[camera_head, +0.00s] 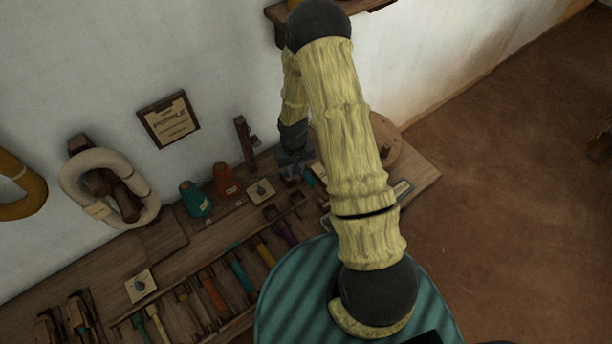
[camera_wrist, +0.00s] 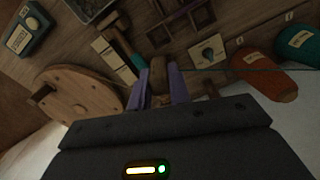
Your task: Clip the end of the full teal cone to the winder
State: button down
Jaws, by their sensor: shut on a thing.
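The teal cone (camera_head: 195,199) stands on the bench against the wall, left of an orange cone (camera_head: 225,180); it also shows in the wrist view (camera_wrist: 298,45) at the right edge. My gripper (camera_head: 292,168) is above the bench, right of the cones. A thin line runs from the fingers towards the cones. The winder's round wooden wheel (camera_wrist: 82,95) is left of the fingers; my arm partly hides it in the head view (camera_head: 385,152).
A wooden post (camera_head: 246,142) stands near the wall. A white yarn hank (camera_head: 108,187) hangs on the wall. A dark box with a label (camera_wrist: 27,33) is beyond the wheel.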

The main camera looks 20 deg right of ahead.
aim_at(297, 179)
jog(key=shift+d, duration=0.1)
jog(key=shift+f, duration=0.1)
notch_tip(297, 179, down, 6)
jog(key=n+b, duration=0.1)
jog(key=b, duration=0.3)
jog(key=n+b, duration=0.1)
jog(key=b, duration=0.4)
jog(key=shift+r+n, duration=0.2)
jog(key=shift+n, duration=0.1)
jog(key=shift+f+n+b, duration=0.3)
jog(key=shift+n+b, duration=0.2)
jog(key=shift+b, duration=0.2)
jog(key=shift+s+r, duration=0.1)
jog(key=shift+f+b, duration=3.05)
jog(key=shift+f, duration=1.3)
